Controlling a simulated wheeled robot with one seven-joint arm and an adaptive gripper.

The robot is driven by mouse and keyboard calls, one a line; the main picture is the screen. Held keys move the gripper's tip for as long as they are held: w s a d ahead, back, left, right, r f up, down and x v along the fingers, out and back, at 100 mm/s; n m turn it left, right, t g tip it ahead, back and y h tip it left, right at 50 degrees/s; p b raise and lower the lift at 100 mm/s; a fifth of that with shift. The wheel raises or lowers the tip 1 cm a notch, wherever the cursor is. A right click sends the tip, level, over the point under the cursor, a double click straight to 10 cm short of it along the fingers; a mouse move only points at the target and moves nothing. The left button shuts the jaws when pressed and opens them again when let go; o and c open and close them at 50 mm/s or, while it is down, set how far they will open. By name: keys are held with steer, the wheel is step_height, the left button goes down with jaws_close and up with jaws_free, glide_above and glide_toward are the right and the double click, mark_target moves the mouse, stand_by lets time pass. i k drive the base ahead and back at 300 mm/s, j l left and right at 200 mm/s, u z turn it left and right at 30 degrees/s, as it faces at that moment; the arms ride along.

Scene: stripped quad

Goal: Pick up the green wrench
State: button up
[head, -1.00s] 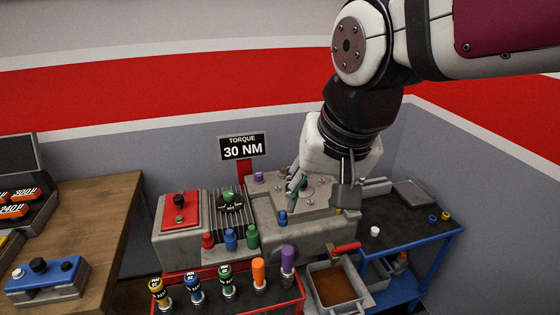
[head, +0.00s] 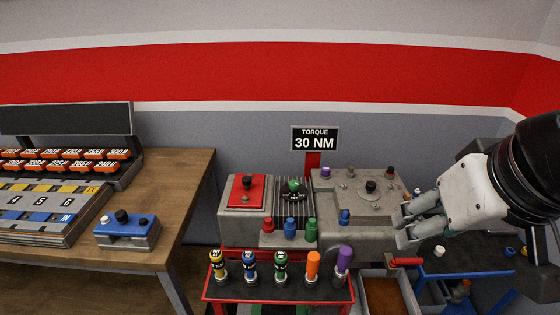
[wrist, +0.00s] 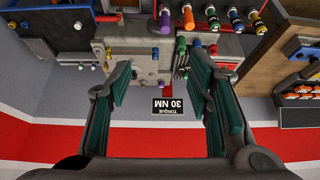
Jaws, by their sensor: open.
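The green wrench (head: 281,265) stands upright in a rack (head: 240,292), its green-banded dark handle up. It is between a blue-banded wrench (head: 251,265) and an orange-handled tool (head: 313,265). In the wrist view, which is upside down, the green wrench (wrist: 213,18) shows at the top, right of the gap between the fingers. My gripper (head: 403,222) is open and empty, to the right of and above the rack, by the right end of the grey machine block. Its two fingers also frame the wrist view (wrist: 158,65).
The grey machine block (head: 345,240) with coloured knobs stands behind the rack. A grey bin (head: 385,295) and blue cart (head: 470,270) are at right. A wooden bench (head: 185,175) with a blue button box (head: 128,232) is at left. The air above the rack is clear.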

mark_target(281, 259)
steer(key=k+j, duration=0.5)
steer(key=k, duration=0.15)
steer(key=k+j, duration=0.55)
steer(key=k+j+z, duration=0.05)
